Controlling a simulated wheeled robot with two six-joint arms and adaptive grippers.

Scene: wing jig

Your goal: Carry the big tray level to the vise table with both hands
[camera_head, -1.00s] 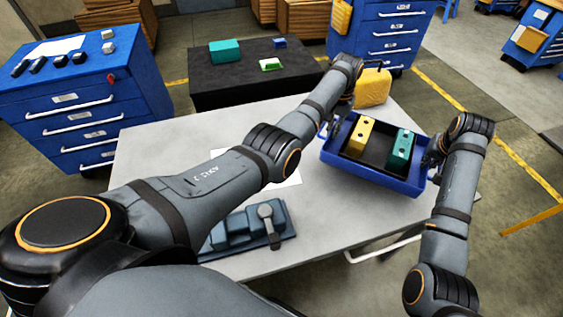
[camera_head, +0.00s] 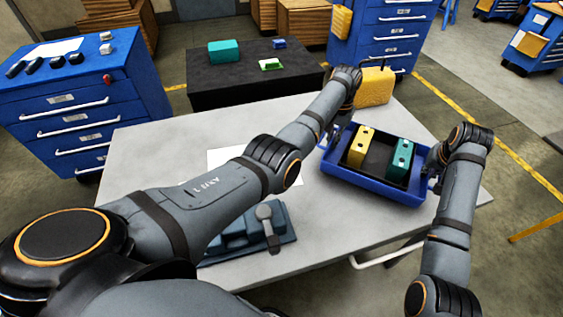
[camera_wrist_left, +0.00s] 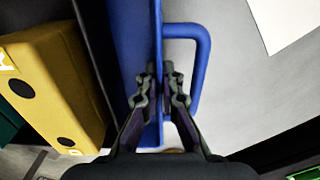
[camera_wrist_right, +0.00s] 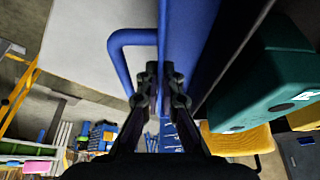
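The big blue tray (camera_head: 372,188) is over the right part of the light grey vise table (camera_head: 160,180). I cannot tell whether it touches the tabletop. It looks roughly level and holds a yellow block (camera_head: 361,147) and a teal block (camera_head: 399,160), both upright. My left gripper (camera_wrist_left: 160,82) is shut on the tray's end wall beside a blue loop handle (camera_wrist_left: 205,55). My right gripper (camera_wrist_right: 159,82) is shut on the opposite end wall, beside the other handle (camera_wrist_right: 118,50). The blue-grey vise (camera_head: 235,238) stands at the table's front, partly behind my left arm.
A white sheet (camera_head: 225,160) lies on the table left of the tray. A yellow case (camera_head: 375,88) stands behind the tray. A dark low table (camera_head: 240,88) and blue drawer cabinets (camera_head: 75,120) stand beyond. Bare tabletop lies left of the sheet.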

